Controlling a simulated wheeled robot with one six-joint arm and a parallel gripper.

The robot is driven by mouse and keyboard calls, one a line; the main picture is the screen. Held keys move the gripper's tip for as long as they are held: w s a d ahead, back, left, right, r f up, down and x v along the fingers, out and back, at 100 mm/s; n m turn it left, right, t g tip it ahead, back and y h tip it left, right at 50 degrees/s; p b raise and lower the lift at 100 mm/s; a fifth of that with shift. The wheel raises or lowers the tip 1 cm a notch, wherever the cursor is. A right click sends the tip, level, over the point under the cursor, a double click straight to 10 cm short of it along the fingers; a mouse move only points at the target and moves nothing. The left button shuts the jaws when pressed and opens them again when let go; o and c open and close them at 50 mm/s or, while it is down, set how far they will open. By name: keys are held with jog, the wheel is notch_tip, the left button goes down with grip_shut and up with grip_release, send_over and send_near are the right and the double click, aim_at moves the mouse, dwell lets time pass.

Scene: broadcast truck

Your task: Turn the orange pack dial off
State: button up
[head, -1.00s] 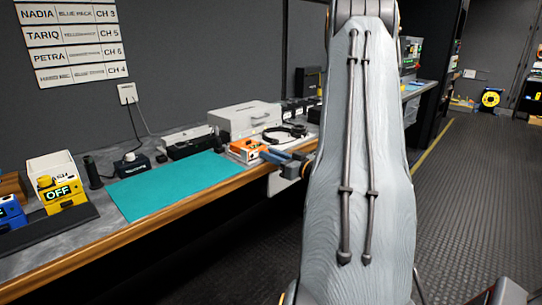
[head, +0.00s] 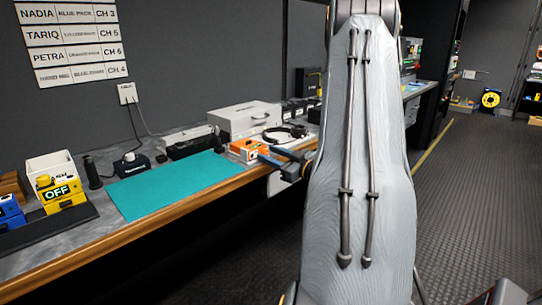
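The orange pack (head: 243,151) sits near the front edge of the bench, just right of the teal mat. Its dial and any readout are too small to make out. My gripper (head: 274,156) is close to the pack's right side, over the bench's front edge. Its two dark-blue fingers point left toward the pack and show apart, with nothing seen between them. I cannot tell whether a fingertip touches the pack. My own arm covers the middle of the view.
A teal mat (head: 170,183) lies on the bench. A yellow pack (head: 62,194) reading OFF and a blue pack (head: 10,210) stand at left. A grey case (head: 243,120) and a coiled black cable (head: 285,133) are behind the orange pack.

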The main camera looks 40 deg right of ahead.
jog(key=s, duration=0.7)
jog(key=shift+s+d, duration=0.35)
jog(key=shift+s, duration=0.05)
jog(key=shift+w, duration=0.1)
